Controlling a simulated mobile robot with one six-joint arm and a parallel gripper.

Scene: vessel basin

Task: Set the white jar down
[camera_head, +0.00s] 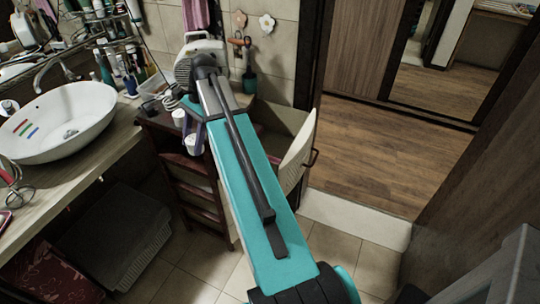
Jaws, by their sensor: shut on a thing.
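My gripper (188,128) is at the far end of my teal arm, over the dark reddish wooden stand beside the basin counter. It is shut on a small white jar, but the wrist and fingers partly cover the grip. Two small white round-topped things show there: one (179,117) at the upper left of the fingers, and one (194,144) lower down by the fingertips. I cannot tell for certain which is held, or whether the held jar touches the stand.
The wooden stand (205,190) has open shelves. A white basin (62,122) sits on the counter at left, with bottles behind it. A pale curved panel (298,152) stands right of my arm. The floor at right is clear.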

